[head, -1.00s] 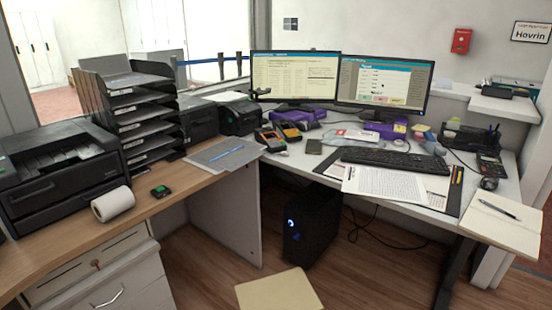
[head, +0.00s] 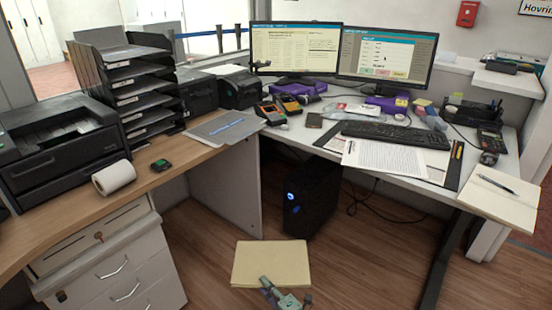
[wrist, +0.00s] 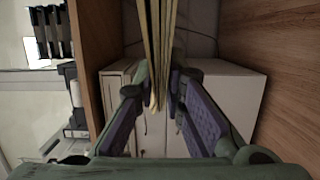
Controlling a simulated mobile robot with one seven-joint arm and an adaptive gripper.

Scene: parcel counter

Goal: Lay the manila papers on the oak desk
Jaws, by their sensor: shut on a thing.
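The manila papers (head: 271,262) are a pale yellow, flat stack in front of the desks, over the floor at the bottom of the head view. My gripper (head: 284,297) holds their near edge; only its end shows there. In the wrist view the stack (wrist: 159,45) appears edge-on as thin layers between the purple finger pads of my gripper (wrist: 160,105). The oak desk (head: 75,212) is the wood-topped counter on the left, apart from the papers. Its edge (wrist: 92,60) also shows in the wrist view.
On the oak desk are a printer (head: 60,145), a paper roll (head: 114,177), a small black-green device (head: 160,165), a tray tower (head: 135,90) and a grey folder (head: 222,128). Bare wood lies along its front. White drawers (head: 120,265) stand below; a computer tower (head: 312,195) stands further back.

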